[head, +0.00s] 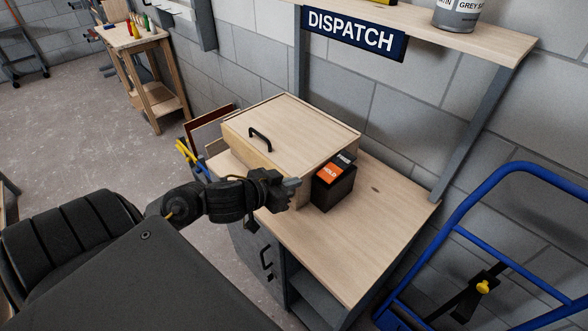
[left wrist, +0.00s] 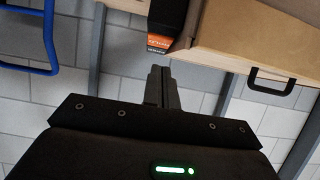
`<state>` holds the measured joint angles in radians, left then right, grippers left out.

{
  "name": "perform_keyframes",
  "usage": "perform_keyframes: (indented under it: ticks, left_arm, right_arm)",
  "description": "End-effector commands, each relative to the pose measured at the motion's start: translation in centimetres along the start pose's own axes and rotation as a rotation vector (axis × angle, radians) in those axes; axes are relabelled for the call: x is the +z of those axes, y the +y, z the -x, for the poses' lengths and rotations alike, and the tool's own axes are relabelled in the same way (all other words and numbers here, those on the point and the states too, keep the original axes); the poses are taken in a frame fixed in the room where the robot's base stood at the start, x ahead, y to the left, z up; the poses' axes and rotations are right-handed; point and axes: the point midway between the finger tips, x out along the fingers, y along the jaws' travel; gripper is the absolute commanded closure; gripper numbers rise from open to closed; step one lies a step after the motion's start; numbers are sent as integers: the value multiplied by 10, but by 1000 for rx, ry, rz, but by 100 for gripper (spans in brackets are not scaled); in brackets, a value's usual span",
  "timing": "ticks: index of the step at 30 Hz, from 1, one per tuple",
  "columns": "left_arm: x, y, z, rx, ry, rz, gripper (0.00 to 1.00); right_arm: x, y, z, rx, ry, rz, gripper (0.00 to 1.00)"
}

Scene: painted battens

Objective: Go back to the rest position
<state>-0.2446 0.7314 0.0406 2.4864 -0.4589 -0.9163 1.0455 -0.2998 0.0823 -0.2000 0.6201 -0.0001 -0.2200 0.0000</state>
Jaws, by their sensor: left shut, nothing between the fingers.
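My left gripper (head: 291,184) is shut and empty. In the head view it is over the front edge of the wooden bench (head: 380,228), in front of a wooden box (head: 290,122) with a black handle. A small black box (head: 334,184) with an orange label stands just right of the gripper's tips. In the left wrist view the closed fingers (left wrist: 162,73) point toward the black box (left wrist: 160,22), with the wooden box (left wrist: 235,35) beside it. I cannot tell whether the fingertips touch either box. My right gripper is not in view.
A shelf (head: 480,36) with a DISPATCH sign (head: 354,31) and a grey tin (head: 457,12) is above the bench. A blue hand truck (head: 451,212) stands at the right. A wooden stand (head: 150,70) with tools is at the back left. The bench's right part is clear.

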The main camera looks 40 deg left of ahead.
Motion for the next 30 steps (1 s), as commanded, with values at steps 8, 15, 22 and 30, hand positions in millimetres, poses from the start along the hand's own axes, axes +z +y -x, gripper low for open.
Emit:
perform_keyframes:
  ticks: [8,15,22,30]
  left_arm:
    - [0,0,0,0,0,0,100]
    - [32,5,1,-53,-72,4,100]
    - [146,39,31,-143,-433,-10,100]
    - [234,103,88,-25,-813,-20,100]
  right_arm:
    - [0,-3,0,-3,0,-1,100]
    - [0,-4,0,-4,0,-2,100]
    - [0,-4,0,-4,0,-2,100]
    - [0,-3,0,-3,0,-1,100]
